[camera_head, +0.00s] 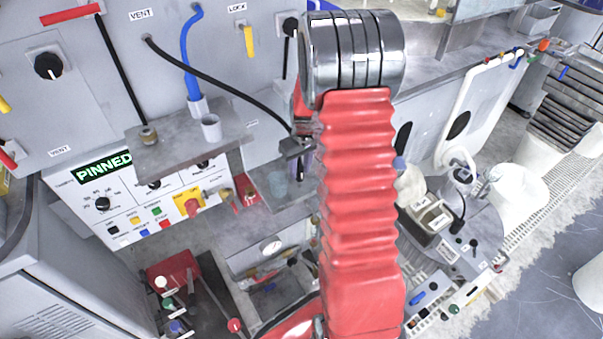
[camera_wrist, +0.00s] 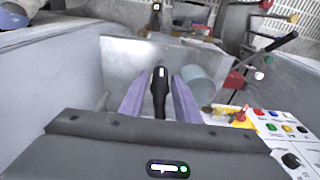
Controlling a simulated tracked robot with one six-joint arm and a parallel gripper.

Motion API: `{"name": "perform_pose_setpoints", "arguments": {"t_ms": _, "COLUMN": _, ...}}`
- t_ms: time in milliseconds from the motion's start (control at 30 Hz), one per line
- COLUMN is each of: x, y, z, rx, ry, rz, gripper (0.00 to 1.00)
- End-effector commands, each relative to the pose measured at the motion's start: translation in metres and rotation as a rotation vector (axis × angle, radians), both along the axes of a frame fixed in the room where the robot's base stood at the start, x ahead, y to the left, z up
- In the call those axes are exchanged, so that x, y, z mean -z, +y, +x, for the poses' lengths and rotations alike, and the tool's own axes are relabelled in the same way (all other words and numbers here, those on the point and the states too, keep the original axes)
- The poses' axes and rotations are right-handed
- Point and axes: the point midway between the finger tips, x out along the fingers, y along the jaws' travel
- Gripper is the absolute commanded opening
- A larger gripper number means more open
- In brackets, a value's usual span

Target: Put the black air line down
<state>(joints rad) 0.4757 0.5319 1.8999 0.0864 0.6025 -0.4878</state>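The black air line (camera_head: 215,82) leaves a port on the grey panel and arcs down right to my gripper (camera_head: 298,148). Its black end hangs below the gripper, in the air beside my red arm sleeve, which hides part of the gripper. In the wrist view the black end (camera_wrist: 160,92) stands between the two purple fingers of my gripper (camera_wrist: 160,80). The fingers appear shut on it. A grey tray (camera_wrist: 122,62) lies beyond and below the fingertips.
A pale cup (camera_wrist: 202,84) stands right of the fingers. A grey shelf (camera_head: 175,150) on the panel bears a brass fitting, a white cup (camera_head: 211,127) and the blue hose (camera_head: 188,60) end. A control panel (camera_head: 105,185) reads PINNED. Polishing equipment stands right of my arm.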

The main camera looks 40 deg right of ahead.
Motion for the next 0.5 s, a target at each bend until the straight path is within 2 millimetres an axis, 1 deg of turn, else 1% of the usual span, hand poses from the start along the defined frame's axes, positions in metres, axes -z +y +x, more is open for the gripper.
{"name": "perform_pose_setpoints", "arguments": {"t_ms": 33, "x": 0.0063, "y": 0.0002, "z": 0.0009, "rx": 0.0, "ry": 0.001, "rz": 0.0, "gripper": 0.29}}
{"name": "perform_pose_setpoints", "arguments": {"t_ms": 167, "x": 0.0137, "y": 0.0001, "z": 0.002, "rx": -0.001, "ry": 0.0, "rz": 0.0, "gripper": 0.29}}
{"name": "perform_pose_setpoints", "arguments": {"t_ms": 500, "x": 0.014, "y": 0.0002, "z": 0.0024, "rx": -0.001, "ry": -0.001, "rz": 0.0, "gripper": 0.29}}
